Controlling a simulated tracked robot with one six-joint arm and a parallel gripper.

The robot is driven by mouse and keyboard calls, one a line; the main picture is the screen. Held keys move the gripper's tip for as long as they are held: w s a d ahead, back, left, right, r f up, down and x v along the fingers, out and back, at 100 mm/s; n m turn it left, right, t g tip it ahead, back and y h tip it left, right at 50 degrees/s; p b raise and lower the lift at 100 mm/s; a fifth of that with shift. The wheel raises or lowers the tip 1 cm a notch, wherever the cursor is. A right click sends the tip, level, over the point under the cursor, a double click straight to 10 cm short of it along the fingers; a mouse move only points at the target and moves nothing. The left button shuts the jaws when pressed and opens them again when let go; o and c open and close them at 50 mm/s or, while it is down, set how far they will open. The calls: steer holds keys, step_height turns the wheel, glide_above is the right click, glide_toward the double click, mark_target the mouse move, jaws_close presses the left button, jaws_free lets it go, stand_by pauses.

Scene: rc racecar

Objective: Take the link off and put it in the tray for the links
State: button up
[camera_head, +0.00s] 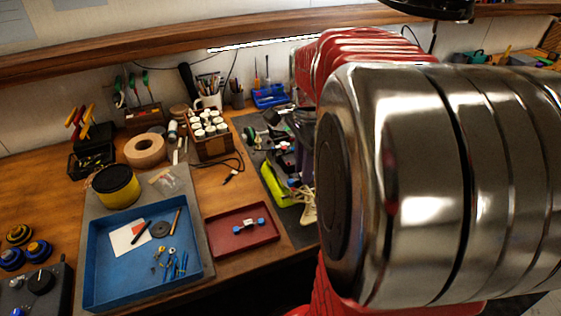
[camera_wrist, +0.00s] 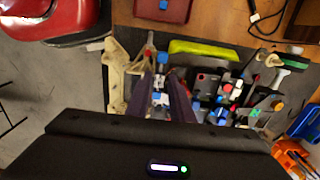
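The red tray (camera_head: 268,237) lies on the bench in the head view, with one blue-ended link (camera_head: 248,226) in it. The tray's edge (camera_wrist: 187,20) also shows at the top of the wrist view. The partly dismantled car (camera_wrist: 215,88) lies on the dark mat. A small link-like part (camera_wrist: 160,72) with blue ends and a pale middle shows between my fingers in the wrist view. My gripper (camera_wrist: 161,76) points down at it, its two dark fingers apart with a gap on each side. In the head view my arm hides the gripper and most of the car.
A yellow-green shell (camera_wrist: 205,48) lies between the car and red tray. A beige part (camera_wrist: 118,65) is left of my fingers. A blue tray (camera_head: 110,272) with small parts stands left of the red tray. A black cable (camera_wrist: 264,22) lies on the bench.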

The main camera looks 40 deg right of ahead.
steer(key=shift+c, duration=0.3)
jaws_close()
steer(key=shift+r, duration=0.65)
stand_by(0.5)
steer(key=shift+r, duration=1.95)
